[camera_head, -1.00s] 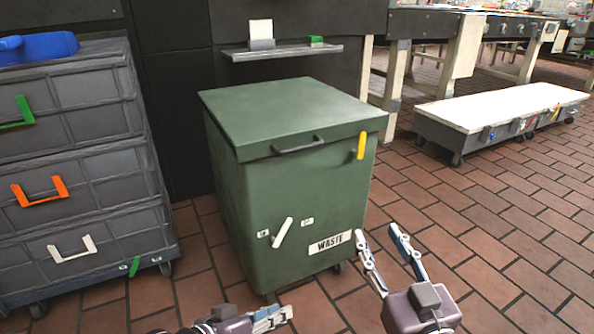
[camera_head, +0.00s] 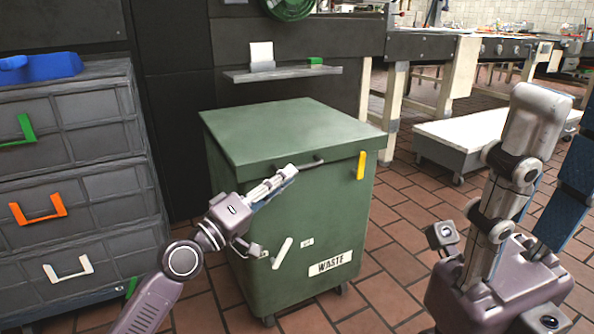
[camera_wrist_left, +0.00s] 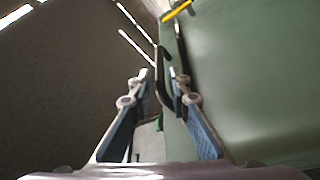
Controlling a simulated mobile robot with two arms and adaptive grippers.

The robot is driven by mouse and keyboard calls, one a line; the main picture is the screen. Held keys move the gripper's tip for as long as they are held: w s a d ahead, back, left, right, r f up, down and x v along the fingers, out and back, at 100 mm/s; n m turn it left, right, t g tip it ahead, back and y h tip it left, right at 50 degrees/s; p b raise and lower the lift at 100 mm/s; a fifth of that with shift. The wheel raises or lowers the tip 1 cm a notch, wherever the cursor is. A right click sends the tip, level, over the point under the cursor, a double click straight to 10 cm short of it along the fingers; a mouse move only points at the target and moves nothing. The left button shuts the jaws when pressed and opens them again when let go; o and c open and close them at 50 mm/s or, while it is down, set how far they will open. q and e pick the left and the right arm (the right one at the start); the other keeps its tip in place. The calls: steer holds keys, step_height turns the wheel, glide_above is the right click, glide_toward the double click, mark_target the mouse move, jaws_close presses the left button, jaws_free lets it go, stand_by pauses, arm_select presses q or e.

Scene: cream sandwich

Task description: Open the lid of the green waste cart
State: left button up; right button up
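The green waste cart (camera_head: 300,220) stands upright in the middle of the head view with its flat lid (camera_head: 290,130) down. A dark bar handle (camera_head: 316,161) sits on the lid's front edge, partly hidden by my left gripper (camera_head: 290,172). In the left wrist view the handle (camera_wrist_left: 162,80) lies between the two fingers of my left gripper (camera_wrist_left: 163,80), which stand apart on either side of it. Contact is not clear. My right gripper (camera_head: 562,135) is raised close to the head camera at the right, its fingers apart, with nothing seen between them.
A yellow piece (camera_head: 361,165) hangs at the lid's front right, and a white lever (camera_head: 282,252) is on the cart's front. A grey drawer unit (camera_head: 80,170) stands close at left. A shelf (camera_head: 280,74) is behind the lid. A low trolley (camera_head: 450,140) stands at right.

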arm_select(q)
steer(key=shift+b+x, duration=0.4)
steer(key=shift+x, duration=1.9)
steer(key=shift+c, duration=0.4)
jaws_close()
steer(key=shift+f, duration=0.1)
